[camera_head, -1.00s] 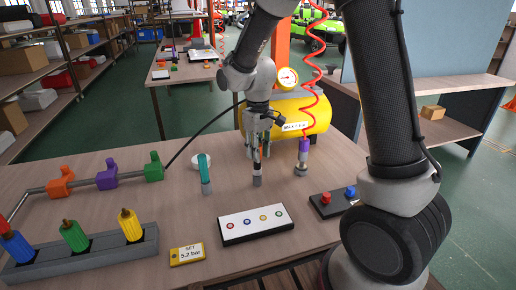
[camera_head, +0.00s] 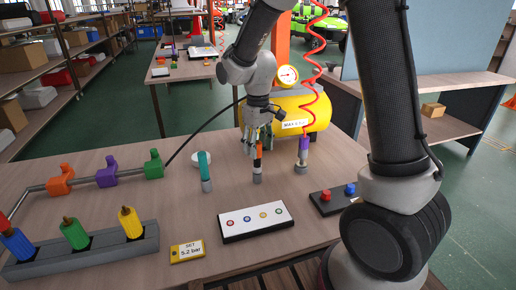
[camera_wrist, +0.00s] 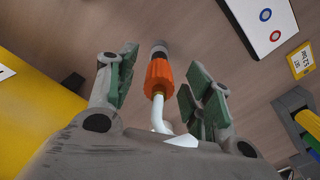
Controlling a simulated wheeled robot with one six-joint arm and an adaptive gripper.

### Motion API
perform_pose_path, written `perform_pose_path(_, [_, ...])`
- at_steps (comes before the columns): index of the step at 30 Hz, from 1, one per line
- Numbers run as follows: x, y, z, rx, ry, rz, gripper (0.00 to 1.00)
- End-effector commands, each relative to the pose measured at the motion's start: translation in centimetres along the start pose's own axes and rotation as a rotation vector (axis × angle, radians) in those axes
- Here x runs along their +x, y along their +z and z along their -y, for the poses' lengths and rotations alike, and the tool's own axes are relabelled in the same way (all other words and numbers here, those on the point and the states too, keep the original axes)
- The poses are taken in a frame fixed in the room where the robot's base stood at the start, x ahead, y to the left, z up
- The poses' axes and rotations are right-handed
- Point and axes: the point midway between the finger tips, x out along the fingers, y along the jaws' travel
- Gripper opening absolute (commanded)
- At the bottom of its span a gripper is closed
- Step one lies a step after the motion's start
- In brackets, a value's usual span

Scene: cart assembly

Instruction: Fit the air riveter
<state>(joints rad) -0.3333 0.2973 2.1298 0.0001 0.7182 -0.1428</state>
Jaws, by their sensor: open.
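An upright tool with an orange body (camera_wrist: 158,76), a grey tip and a white hooked end lies between the fingers of my gripper (camera_wrist: 160,85) in the wrist view. The fingers are open and apart from its sides. In the head view this tool (camera_head: 257,164) stands on the table on a grey foot, just under my gripper (camera_head: 255,143), which hides part of its top. A teal tool (camera_head: 204,165) stands to its left and a purple-topped one (camera_head: 302,151) to its right, below the red coiled hose (camera_head: 309,82). I cannot tell which is the air riveter.
A yellow compressor (camera_head: 318,108) with a gauge stands behind. In front are a white panel with coloured rings (camera_head: 256,221), a yellow card (camera_head: 187,252), a grey rack of coloured pegs (camera_head: 150,245) and a black two-button box (camera_head: 334,200). A pipe with coloured valves (camera_head: 107,172) lies left.

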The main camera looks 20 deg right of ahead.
Motion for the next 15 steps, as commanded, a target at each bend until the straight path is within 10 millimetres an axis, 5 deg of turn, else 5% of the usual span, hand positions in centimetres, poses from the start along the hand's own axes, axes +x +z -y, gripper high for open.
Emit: perform_pose_path(15, [-10.0, -0.1, 0.0, 0.000, 0.000, -0.003, 0.51])
